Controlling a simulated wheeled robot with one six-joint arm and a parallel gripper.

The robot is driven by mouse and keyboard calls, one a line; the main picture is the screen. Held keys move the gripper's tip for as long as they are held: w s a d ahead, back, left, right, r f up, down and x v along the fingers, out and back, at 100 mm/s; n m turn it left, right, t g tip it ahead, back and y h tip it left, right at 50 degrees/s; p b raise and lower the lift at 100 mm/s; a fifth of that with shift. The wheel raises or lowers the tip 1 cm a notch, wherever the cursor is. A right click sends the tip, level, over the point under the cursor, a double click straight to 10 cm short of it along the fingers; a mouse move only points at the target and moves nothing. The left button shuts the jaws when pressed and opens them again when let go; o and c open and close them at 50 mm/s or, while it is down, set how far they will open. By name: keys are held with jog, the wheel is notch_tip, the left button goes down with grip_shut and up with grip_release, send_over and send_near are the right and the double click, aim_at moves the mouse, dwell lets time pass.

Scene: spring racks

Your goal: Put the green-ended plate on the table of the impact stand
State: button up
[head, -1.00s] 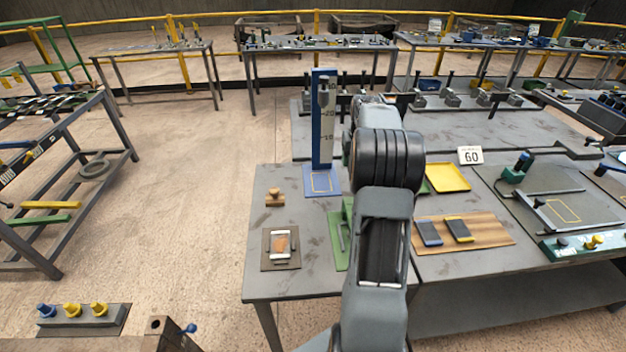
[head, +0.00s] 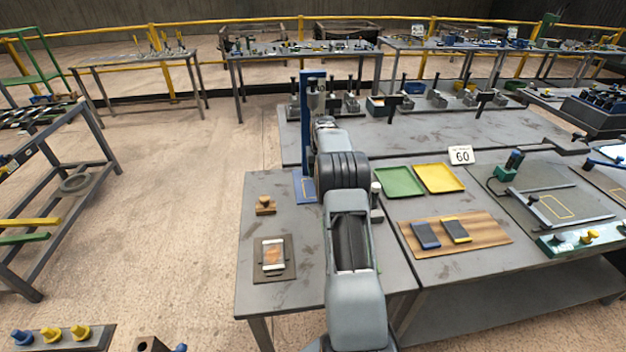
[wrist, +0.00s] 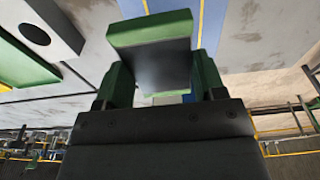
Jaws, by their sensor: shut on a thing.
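In the wrist view, a dark plate with a green end (wrist: 150,30) is held between the green fingers of my gripper (wrist: 162,82). My gripper is shut on it, with the green end standing out beyond the fingers. The impact stand (head: 305,110) is a tall blue upright on a blue base (head: 303,188) with a yellow outline, on the near table. In the head view my arm covers part of the stand, and the gripper and plate are hidden. The blue base with its yellow line also shows behind the plate in the wrist view (wrist: 214,20); the height gap cannot be told.
A wooden board (head: 490,232) holds a blue-ended plate (head: 425,234) and a yellow-ended plate (head: 456,230). Green (head: 402,181) and yellow (head: 440,178) trays lie behind it. A wooden stamp-like piece (head: 265,205) and a framed card (head: 273,256) lie left of my arm.

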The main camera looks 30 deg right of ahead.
jog(key=p, duration=0.1)
send_over(313, 187)
jog(key=shift+s+a+f, duration=0.15)
jog(key=shift+f, duration=2.25)
jog(key=shift+f+p, duration=0.3)
jog(key=shift+f, duration=1.2)
jog(key=shift+f, duration=0.1)
jog(key=shift+f, duration=0.1)
jog(key=o, duration=1.4)
